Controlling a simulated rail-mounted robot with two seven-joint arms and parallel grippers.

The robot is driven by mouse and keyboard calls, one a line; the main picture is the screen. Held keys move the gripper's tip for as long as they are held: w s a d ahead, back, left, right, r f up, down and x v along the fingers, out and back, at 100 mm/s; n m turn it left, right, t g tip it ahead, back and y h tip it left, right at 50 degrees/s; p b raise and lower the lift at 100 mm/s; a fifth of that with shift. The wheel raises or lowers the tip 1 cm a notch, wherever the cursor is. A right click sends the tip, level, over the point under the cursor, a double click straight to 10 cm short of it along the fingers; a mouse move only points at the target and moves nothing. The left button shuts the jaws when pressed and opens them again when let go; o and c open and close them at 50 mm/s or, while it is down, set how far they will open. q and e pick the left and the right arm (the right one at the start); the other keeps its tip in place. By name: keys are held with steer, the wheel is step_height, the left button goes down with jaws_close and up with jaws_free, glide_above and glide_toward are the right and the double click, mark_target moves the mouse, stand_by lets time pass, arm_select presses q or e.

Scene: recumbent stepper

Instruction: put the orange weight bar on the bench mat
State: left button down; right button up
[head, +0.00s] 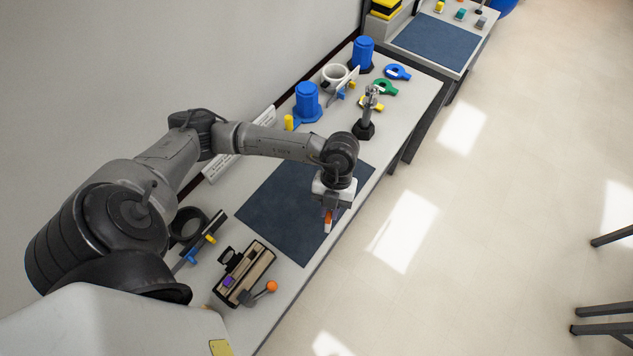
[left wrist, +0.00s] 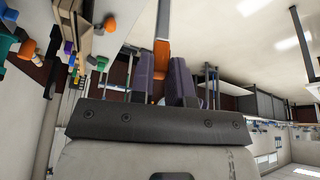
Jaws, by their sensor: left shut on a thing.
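My left gripper (head: 329,204) is shut on the orange weight bar (head: 328,217), over the right part of the dark blue bench mat (head: 274,212). In the left wrist view, the bar (left wrist: 161,55) shows orange between the two purple finger pads of the gripper (left wrist: 162,78), with a grey length sticking out beyond them. In the head view the gripper hides most of the bar. I cannot tell how high the bar is above the mat. My right gripper is not in view.
An open box with an orange-knobbed lever (head: 270,287) stands near the mat's front end. Beyond the mat are a black-based metal stand (head: 366,128), blue containers (head: 307,103), a white ring (head: 334,75) and green (head: 384,88) and blue (head: 397,72) tools. Most of the mat is bare.

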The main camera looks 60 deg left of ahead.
arm_select(q)
steer(key=shift+a+f, duration=0.3)
steer(key=shift+a, duration=0.05)
steer(key=s+a+f, duration=0.2)
steer(key=a+f, duration=0.8)
steer(key=shift+a+f+p, duration=0.25)
steer(key=shift+a+p, duration=0.05)
steer(key=shift+p, duration=0.05)
steer(key=shift+f, duration=0.15)
steer(key=c, duration=1.1)
jaws_free()
steer(key=v, duration=1.2)
steer(key=shift+b, duration=0.35)
